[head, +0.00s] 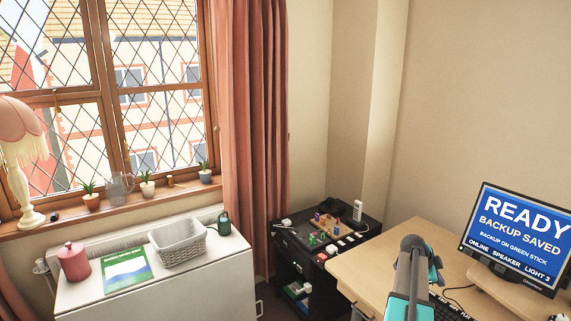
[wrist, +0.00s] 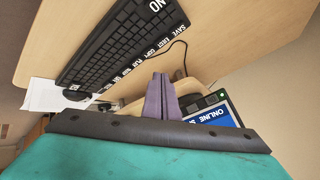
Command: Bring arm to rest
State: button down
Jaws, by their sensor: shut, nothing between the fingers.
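My gripper (wrist: 160,80) shows in the wrist view with its two grey-purple fingers together and nothing between them. It is over the desk, with a black keyboard (wrist: 120,38) beyond it, apart from the fingers as far as I can tell. In the head view my teal and grey arm rises at the lower right in front of the wooden desk (head: 372,268). I cannot make out the fingertips there.
A monitor (head: 515,232) reading "READY, BACKUP SAVED" stands at the right of the desk. A black cabinet top (head: 292,244) with small items is left of the desk. A white surface holds a grey basket (head: 180,254), a pink jar (head: 73,263) and a green booklet (head: 127,268).

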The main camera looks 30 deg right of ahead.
jog(key=w+a+f+n+t+y, duration=0.1)
jog(key=w+a+f+n, duration=0.4)
jog(key=a, duration=0.7)
jog(key=w+a+f+n+t+y, duration=0.1)
jog(key=w+a+f+n, duration=0.25)
jog(key=w+a, duration=0.6)
jog(key=w+a+f+n+t+y, duration=0.1)
jog(key=w+a+f+n+y, duration=0.25)
jog(key=a, duration=1.05)
jog(key=s+a+f+n+y, duration=0.15)
jog(key=a+n, duration=0.35)
jog(key=a, duration=0.7)
jog(key=s+a+f+n+g, duration=0.1)
jog(key=a+f+n, duration=0.3)
jog(key=a, duration=0.8)
jog(key=s+a+f+n+y, duration=0.1)
jog(key=a+n, duration=0.6)
jog(key=a, duration=0.6)
jog(key=s+f+g+b, duration=0.5)
jog(key=s+f+b, duration=0.5)
jog(key=s+f, duration=1.5)
notch_tip(320, 180, down, 3)
jog(key=shift+s+d+f+m+g, duration=0.15)
jog(key=shift+d+m+g, duration=0.15)
jog(key=shift+d, duration=0.15)
